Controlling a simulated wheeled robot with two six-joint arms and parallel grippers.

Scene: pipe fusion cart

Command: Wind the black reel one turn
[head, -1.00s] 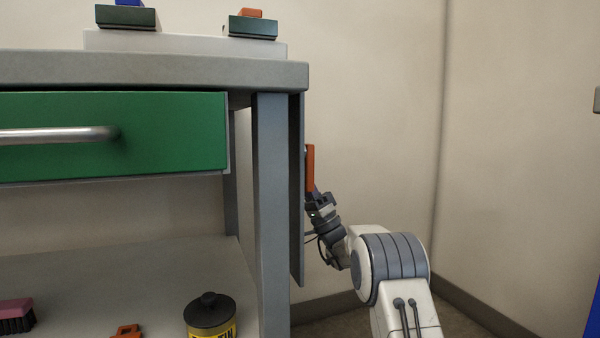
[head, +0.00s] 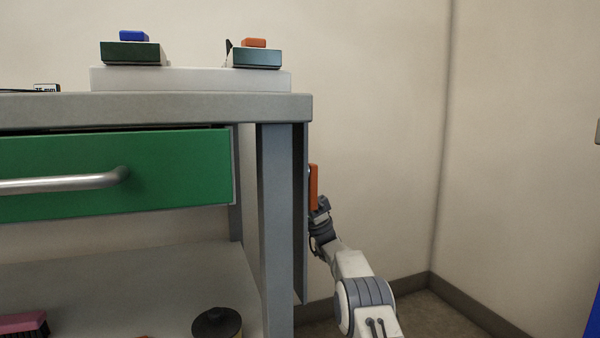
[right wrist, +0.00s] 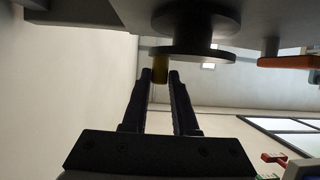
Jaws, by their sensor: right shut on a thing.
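In the right wrist view the black reel (right wrist: 195,35) is at the top centre, a dark flanged disc mounted on a grey surface. A short yellow handle (right wrist: 160,69) sticks out from the rim of its flange. The two dark fingers of my right gripper (right wrist: 160,76) are on either side of this handle, shut on it at their tips. In the head view my right gripper (head: 319,212) is beside the cart's right side panel (head: 301,220). The reel cannot be made out there. My left gripper is in neither view.
An orange part (head: 313,186) stands out from the side panel close to my right gripper. The cart has a green drawer (head: 110,170) and a lower shelf holding a dark-lidded tin (head: 216,322) and a brush (head: 22,324). Bare wall and floor lie to the right.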

